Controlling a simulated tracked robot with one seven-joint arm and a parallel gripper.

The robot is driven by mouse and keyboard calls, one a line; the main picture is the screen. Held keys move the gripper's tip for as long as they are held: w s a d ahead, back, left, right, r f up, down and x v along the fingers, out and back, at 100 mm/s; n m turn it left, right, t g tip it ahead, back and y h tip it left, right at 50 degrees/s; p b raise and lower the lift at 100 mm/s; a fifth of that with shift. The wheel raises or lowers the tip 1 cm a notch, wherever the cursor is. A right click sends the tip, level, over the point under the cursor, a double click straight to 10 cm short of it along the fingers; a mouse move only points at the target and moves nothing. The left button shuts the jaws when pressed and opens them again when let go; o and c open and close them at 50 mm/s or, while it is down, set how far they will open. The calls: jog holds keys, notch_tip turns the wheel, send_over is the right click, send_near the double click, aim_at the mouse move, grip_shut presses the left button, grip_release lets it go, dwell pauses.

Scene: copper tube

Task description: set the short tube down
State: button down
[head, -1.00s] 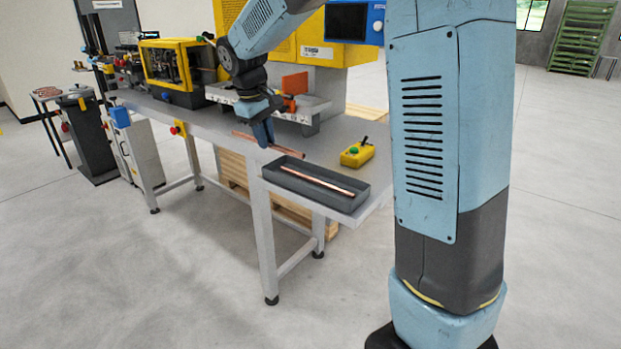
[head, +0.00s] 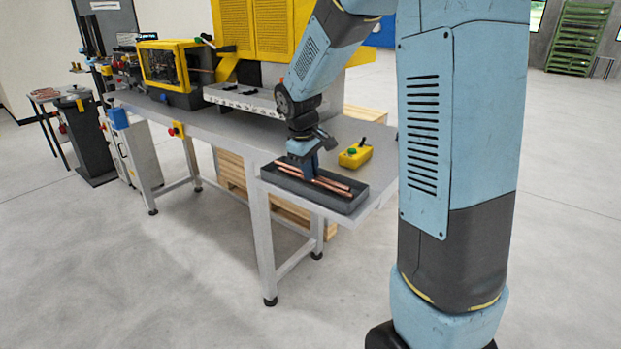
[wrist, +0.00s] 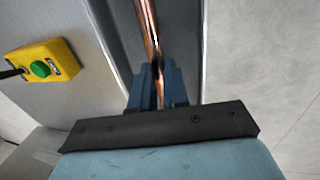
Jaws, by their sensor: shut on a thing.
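My gripper (head: 309,174) is in the dark grey tray (head: 335,204) at the near end of the bench, shut on a short copper tube. In the wrist view the held copper tube (wrist: 159,82) passes between the two blue fingertips (wrist: 158,88). Copper tubes (head: 333,186) lie close together, roughly parallel, along the tray in the head view. The fingers hide part of them, and I cannot tell whether the held tube touches the tray floor or the other tube.
A yellow control box (head: 355,155) with a green button stands on the bench just behind the tray; it also shows in the wrist view (wrist: 42,66). A yellow-framed machine (head: 177,66) is farther left. The bench top (head: 225,127) left of the tray is clear.

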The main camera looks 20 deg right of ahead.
notch_tip(320, 180, down, 3)
jog(key=shift+a+r, duration=0.1)
jog(key=shift+r, duration=0.1)
jog(key=shift+s+f, duration=0.1)
jog(key=shift+f, duration=0.05)
